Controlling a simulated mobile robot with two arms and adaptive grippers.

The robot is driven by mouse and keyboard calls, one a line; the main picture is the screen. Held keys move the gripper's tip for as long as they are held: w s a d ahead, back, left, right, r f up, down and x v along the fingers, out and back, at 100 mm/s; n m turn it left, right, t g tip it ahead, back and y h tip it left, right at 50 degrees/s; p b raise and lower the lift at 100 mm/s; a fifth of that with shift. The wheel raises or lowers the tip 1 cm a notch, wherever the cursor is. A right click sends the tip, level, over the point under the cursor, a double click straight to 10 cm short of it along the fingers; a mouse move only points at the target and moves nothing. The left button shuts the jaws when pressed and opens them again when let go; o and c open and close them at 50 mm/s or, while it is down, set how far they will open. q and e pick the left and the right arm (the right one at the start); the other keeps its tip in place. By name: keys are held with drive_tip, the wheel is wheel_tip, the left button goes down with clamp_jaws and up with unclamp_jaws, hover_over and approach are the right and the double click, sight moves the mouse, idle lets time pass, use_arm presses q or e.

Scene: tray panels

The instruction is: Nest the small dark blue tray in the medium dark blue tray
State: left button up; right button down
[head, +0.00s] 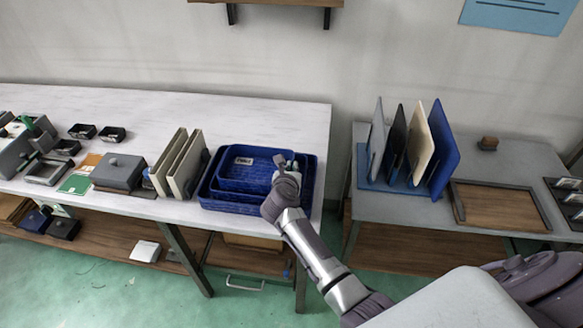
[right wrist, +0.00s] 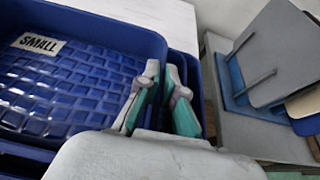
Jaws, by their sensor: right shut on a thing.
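The small dark blue tray (head: 243,183), with a white "SMALL" label, shows in the head view and large in the right wrist view (right wrist: 75,85). My right gripper (head: 287,163) is shut on its right wall; in the right wrist view its green-padded fingers (right wrist: 160,100) straddle that wall. The small tray sits over or within larger dark blue trays (head: 309,180), whose rims show around it; one rim also shows in the right wrist view (right wrist: 193,88). Which rim is the medium tray's, and whether the small tray rests on its floor, I cannot tell. My left gripper is not in view.
Two upright beige panels (head: 187,165) stand just left of the trays on the white table (head: 215,112). A grey box (head: 118,172) and small black bins lie farther left. A gap separates this table from the right one, which holds a panel rack (head: 372,182) and a wooden tray (head: 500,208).

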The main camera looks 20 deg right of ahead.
drive_tip(key=c, duration=1.2)
unclamp_jaws()
drive_tip(key=shift+c, duration=0.2)
drive_tip(key=shift+r, duration=0.1)
drive_tip(key=shift+r+p, duration=3.75)
drive_tip(key=shift+r, duration=0.25)
